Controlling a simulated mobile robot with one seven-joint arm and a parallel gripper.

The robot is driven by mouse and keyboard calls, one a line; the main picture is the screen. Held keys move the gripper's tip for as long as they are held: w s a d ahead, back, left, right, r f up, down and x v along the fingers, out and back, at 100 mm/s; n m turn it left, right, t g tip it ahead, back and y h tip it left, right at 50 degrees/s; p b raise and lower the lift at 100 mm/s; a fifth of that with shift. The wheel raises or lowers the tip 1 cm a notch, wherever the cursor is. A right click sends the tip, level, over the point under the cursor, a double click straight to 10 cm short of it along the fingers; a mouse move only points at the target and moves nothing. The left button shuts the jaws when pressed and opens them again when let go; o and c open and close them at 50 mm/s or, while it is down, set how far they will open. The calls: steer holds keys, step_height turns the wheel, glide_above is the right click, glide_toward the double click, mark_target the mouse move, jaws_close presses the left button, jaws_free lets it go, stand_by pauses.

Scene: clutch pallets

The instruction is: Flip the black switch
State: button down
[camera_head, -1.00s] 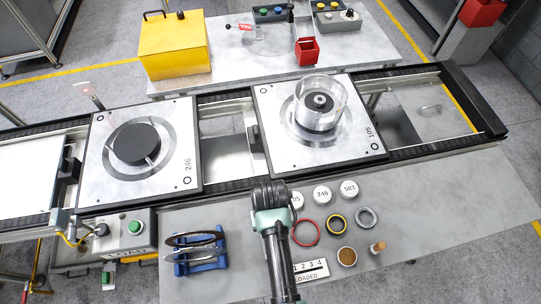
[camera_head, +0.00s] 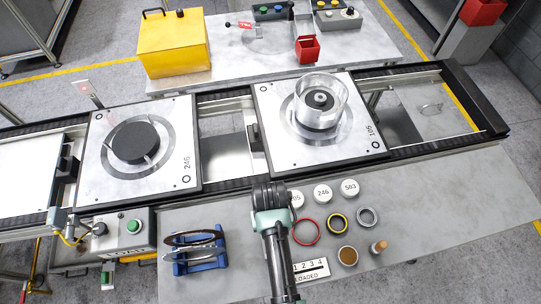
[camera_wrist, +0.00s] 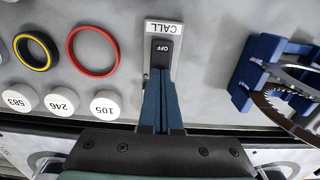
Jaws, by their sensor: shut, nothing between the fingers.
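My gripper (camera_wrist: 161,72) is shut and empty. Its blue fingers point at the switch, and their tips overlap its lower edge in the picture. I cannot tell whether they touch it. In the head view my arm covers the switch, and my fingers are hidden under my wrist.
A blue rack (camera_head: 200,262) holding discs stands beside the switch. Red (camera_head: 305,232) and yellow-black (camera_head: 337,224) rings and white numbered caps (camera_head: 322,192) lie on the other side. Behind is a conveyor with two pallets, one (camera_head: 370,150) bearing a clear cylinder (camera_head: 321,101).

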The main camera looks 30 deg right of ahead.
steer(key=shift+f, duration=0.3)
step_height(320, 180, up, 7)
steer(key=p, duration=0.7)
steer(key=shift+r, duration=0.1)
stand_by(0.7)
